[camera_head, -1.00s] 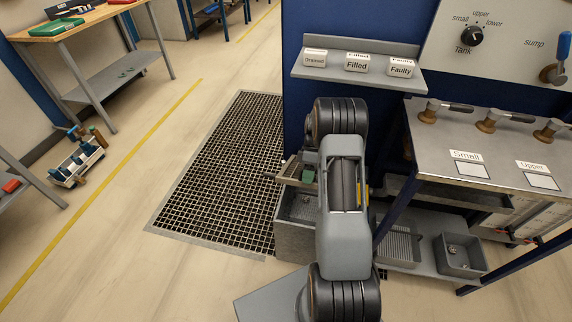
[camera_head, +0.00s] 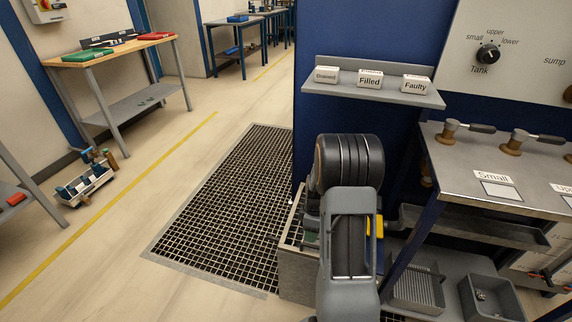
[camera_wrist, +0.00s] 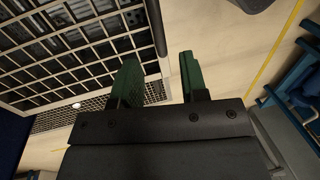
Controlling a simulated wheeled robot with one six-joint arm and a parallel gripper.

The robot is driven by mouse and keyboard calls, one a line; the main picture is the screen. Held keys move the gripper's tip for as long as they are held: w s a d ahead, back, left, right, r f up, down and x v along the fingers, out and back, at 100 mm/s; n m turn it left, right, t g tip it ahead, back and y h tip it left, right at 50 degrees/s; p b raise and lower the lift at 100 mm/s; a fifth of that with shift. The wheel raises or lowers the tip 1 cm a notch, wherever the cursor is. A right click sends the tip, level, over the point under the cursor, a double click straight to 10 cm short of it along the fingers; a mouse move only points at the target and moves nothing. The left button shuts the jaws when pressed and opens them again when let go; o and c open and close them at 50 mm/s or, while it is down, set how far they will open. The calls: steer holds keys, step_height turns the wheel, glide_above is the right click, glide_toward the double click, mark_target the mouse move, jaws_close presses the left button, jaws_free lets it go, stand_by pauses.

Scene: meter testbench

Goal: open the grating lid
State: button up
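The grating lid (camera_wrist: 75,45) is a dark grid in a brownish frame and fills the upper left of the wrist view. In the head view a strip of grating (camera_head: 294,228) shows on the grey box (camera_head: 297,278), largely hidden behind my arm; its exact tilt is unclear. My gripper (camera_wrist: 158,75) has two green fingers set apart, with a clear gap between them. The left finger overlaps the lid's edge in the wrist view and the right finger lies beyond it. I cannot tell whether either touches the frame.
A large floor grating (camera_head: 225,205) lies left of the box. A steel bench (camera_head: 500,165) with valve handles stands close on the right, with a grey bin (camera_head: 490,300) beneath. A label shelf (camera_head: 370,92) is behind my arm.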

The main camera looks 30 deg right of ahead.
step_height(320, 180, up, 9)
steer(key=w+d+p, duration=0.1)
steer(key=p, duration=0.1)
steer(key=s+a+r+m+t+p, duration=0.1)
steer(key=a+r+p, duration=0.3)
steer(key=r, duration=0.5)
steer(key=s+a+r+m+t+h+p, duration=0.1)
steer(key=s+a+r+m+p, duration=0.1)
steer(key=a+r+p, duration=0.3)
steer(key=s+a+r+m+t+p, duration=0.1)
steer(key=s+a+r+m+p, duration=0.1)
steer(key=r, duration=1.1)
steer(key=shift+s+a+m+h+p, duration=0.25)
steer(key=shift+a+m+p, duration=0.25)
steer(key=shift+a+p, duration=0.95)
steer(key=shift+d, duration=0.2)
